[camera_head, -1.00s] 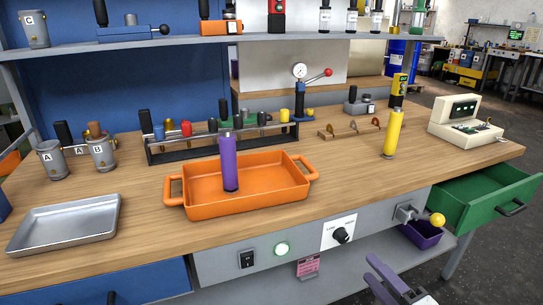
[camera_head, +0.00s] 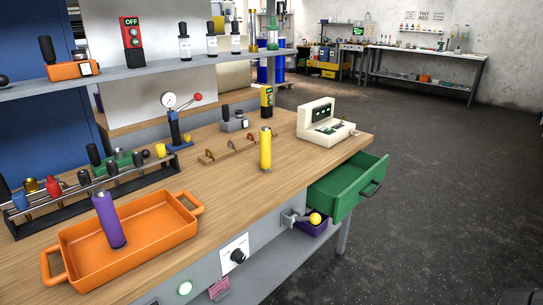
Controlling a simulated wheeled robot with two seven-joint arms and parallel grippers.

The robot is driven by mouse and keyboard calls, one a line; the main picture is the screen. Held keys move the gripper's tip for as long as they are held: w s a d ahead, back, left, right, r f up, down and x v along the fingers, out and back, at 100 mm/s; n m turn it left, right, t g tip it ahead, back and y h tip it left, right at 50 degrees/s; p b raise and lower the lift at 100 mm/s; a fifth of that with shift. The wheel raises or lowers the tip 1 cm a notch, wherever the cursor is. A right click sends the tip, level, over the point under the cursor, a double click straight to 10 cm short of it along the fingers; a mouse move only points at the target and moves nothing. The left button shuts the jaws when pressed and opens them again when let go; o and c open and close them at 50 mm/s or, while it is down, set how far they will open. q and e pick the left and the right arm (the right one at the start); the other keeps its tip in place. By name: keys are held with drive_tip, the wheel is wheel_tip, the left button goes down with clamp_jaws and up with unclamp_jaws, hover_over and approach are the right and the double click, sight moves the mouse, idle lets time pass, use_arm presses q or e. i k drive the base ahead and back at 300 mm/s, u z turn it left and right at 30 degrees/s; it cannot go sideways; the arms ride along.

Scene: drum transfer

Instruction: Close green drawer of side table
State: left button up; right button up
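The green drawer (camera_head: 343,190) stands pulled out from under the right end of the wooden-topped table (camera_head: 215,165). Its dark handle (camera_head: 372,188) is on the front panel, facing right. Neither gripper can be made out in the head view, and nothing of mine touches the drawer. A dark shape at the bottom right corner is too cut off to identify.
An orange tray (camera_head: 75,240) with a purple cylinder (camera_head: 109,220), a yellow cylinder (camera_head: 266,150) and a cream device (camera_head: 325,120) stand on the table. A yellow ball knob (camera_head: 315,219) projects below the drawer's left side. The floor (camera_head: 440,190) right of the drawer is clear.

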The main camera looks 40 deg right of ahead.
sight(338, 192)
drive_tip(key=z, duration=1.6)
drive_tip(key=i, duration=0.65)
drive_tip(key=z, duration=0.05)
